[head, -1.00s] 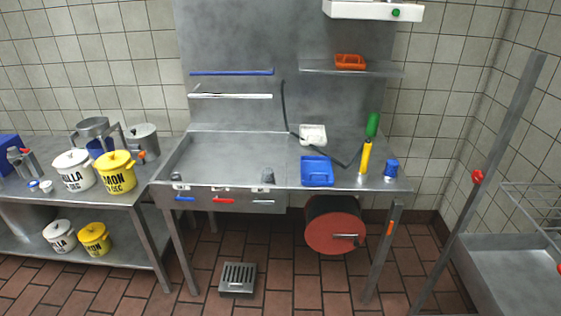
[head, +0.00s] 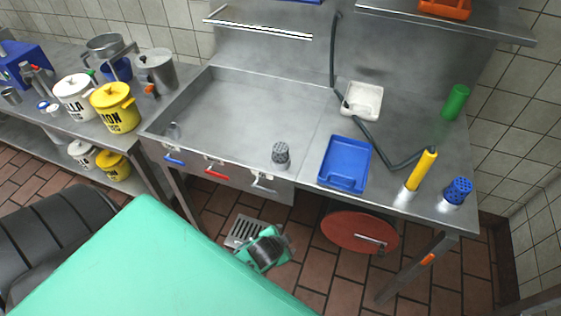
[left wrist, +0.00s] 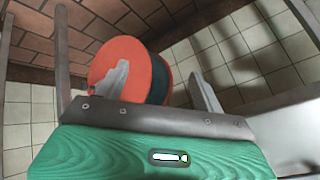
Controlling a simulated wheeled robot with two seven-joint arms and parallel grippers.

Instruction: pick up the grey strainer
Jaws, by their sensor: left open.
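The grey strainer (head: 281,154) looks like a small perforated grey cup. It stands near the front edge of the steel worktop, above the drawer handles, in the head view. My left gripper (left wrist: 162,85) is open in the left wrist view, with its two fingers apart and nothing visibly held. In the head view a small green and dark part of my left arm shows low in front of the worktop, below the strainer and well apart from it. The fingertips are not clear there. The strainer is not visible in the left wrist view. My right gripper is not in view.
A blue tray (head: 343,166), a yellow cylinder (head: 421,170) and a blue perforated cup (head: 457,191) stand right of the strainer. A red drum (head: 360,232) hangs under the worktop and shows in the left wrist view. The worktop left of the strainer is mostly clear.

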